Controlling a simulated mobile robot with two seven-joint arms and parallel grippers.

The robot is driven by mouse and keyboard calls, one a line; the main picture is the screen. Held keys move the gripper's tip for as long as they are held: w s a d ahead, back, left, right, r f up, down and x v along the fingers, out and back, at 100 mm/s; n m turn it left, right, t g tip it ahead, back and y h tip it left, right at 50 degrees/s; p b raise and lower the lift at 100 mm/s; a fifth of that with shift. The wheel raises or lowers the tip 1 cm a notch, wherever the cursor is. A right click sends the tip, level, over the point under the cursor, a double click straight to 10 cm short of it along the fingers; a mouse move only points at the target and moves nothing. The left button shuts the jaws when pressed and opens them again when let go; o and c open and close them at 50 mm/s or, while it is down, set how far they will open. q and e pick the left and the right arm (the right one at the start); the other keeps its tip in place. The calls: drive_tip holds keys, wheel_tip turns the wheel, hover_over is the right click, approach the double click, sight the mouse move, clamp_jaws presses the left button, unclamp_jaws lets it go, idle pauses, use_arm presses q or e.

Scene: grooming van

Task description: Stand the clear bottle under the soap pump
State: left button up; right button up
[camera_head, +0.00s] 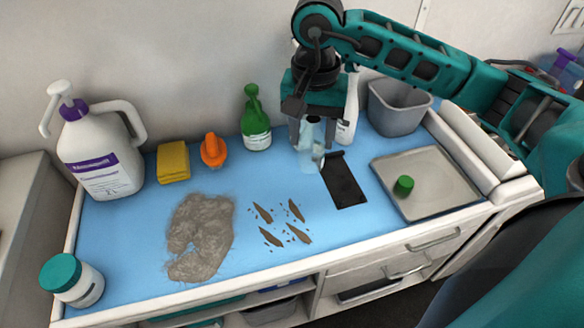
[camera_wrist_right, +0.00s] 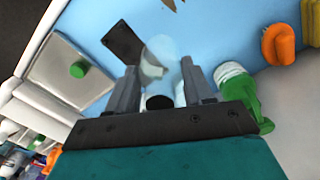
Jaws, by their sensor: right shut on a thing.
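The clear bottle (camera_head: 311,158) is pale and see-through. My right gripper (camera_head: 310,146) is shut on it, over the right half of the blue mat. It also shows between the fingers in the right wrist view (camera_wrist_right: 160,58). I cannot tell whether its base touches the mat. The soap pump (camera_head: 63,95) tops a large white jug (camera_head: 95,155) with a purple label at the far left; its spout points left and down. The gripper is well to the right of the jug. My left gripper is not in view.
A yellow sponge (camera_head: 173,162), orange bottle (camera_head: 214,150) and green spray bottle (camera_head: 256,120) stand between jug and gripper. Fur (camera_head: 202,235) and brown scraps (camera_head: 283,222) lie in front. A tray (camera_head: 425,180) with a green cap (camera_head: 403,186) and grey bin (camera_head: 396,108) are right.

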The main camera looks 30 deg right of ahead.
sight(310, 162)
drive_tip(key=shift+f, duration=3.55)
drive_tip(key=shift+f+b, duration=0.25)
drive_tip(key=shift+b, duration=0.1)
drive_tip(key=o, duration=1)
drive_tip(key=shift+r, duration=0.1)
drive_tip(key=shift+o, duration=0.2)
